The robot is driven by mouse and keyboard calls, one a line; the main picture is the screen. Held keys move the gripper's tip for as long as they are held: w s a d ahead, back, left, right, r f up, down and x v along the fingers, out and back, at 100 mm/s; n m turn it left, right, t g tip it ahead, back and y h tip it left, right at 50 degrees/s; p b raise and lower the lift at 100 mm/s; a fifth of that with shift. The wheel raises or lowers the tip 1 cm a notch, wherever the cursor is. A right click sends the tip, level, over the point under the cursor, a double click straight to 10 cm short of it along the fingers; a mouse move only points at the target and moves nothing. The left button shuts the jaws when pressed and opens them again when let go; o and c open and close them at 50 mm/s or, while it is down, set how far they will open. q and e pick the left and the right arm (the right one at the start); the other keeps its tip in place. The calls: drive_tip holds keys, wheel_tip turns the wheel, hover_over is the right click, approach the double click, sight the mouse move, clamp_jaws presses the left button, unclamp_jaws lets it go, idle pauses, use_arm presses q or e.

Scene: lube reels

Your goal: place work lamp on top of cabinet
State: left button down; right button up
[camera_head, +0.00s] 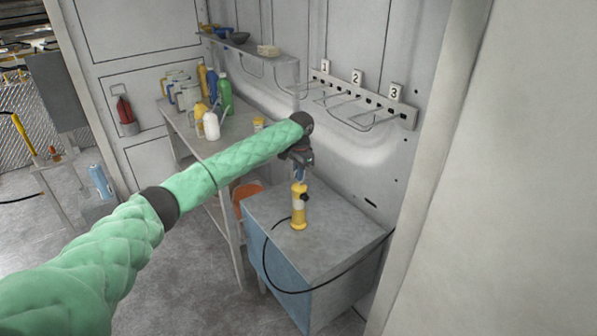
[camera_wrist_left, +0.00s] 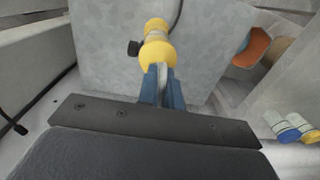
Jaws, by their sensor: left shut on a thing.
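The yellow work lamp (camera_head: 298,208) stands upright over the grey top of the blue-sided cabinet (camera_head: 335,235) in the head view. Its base looks at or very near the cabinet top; I cannot tell whether it touches. A black cord runs from it over the cabinet's front. My left gripper (camera_head: 299,175) is shut on the upper end of the lamp from above. In the left wrist view the blue fingers (camera_wrist_left: 162,88) meet at the lamp's yellow end (camera_wrist_left: 157,50), with the grey cabinet top (camera_wrist_left: 105,50) beyond. My right gripper is not in view.
A workbench (camera_head: 180,132) with several bottles and jugs stands left of the cabinet. A wall rack (camera_head: 365,105) with hooks numbered 1 to 3 hangs above the cabinet. The cabinet top around the lamp is clear.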

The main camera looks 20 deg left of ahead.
use_arm(q)
drive_tip(key=c, duration=1.6)
unclamp_jaws()
drive_tip(key=shift+f, duration=0.1)
drive_tip(key=shift+o, duration=0.2)
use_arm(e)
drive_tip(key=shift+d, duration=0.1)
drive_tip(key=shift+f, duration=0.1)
